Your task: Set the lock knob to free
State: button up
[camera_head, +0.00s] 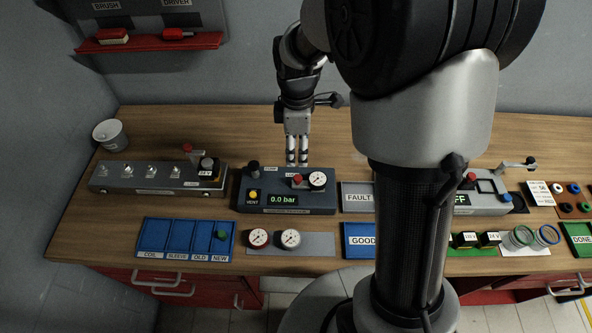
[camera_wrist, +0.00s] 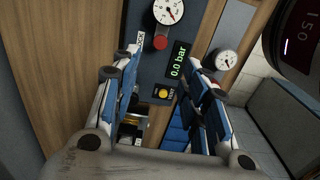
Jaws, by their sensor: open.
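The grey test box (camera_head: 287,203) with a 0.0 bar display stands mid-bench. A black knob (camera_head: 254,167) stands at its back left corner. A red knob (camera_head: 298,180) sits beside its round gauge (camera_head: 317,179). In the wrist view a small label (camera_wrist: 140,38) ending in "OCK" lies at the box edge near the red knob (camera_wrist: 160,42); I cannot tell for sure which knob it names. The knob's setting is not readable. My gripper (camera_head: 297,163) is open and empty, pointing down behind the box. In the wrist view its fingers (camera_wrist: 163,62) straddle the box, hiding part of it.
A yellow VENT button (camera_head: 253,194) is on the box front. A grey unit (camera_head: 158,178) with several switches stands left. A blue tray (camera_head: 146,237) and two loose gauges (camera_head: 290,239) lie in front. My arm hides part of the bench right. Bench behind the box is clear.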

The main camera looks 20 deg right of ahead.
aim_at(297, 177)
notch_tip(297, 177, down, 11)
jog(key=shift+f+b, duration=0.1)
jog(key=shift+b, duration=0.95)
jog(key=shift+c, duration=0.3)
grip_shut()
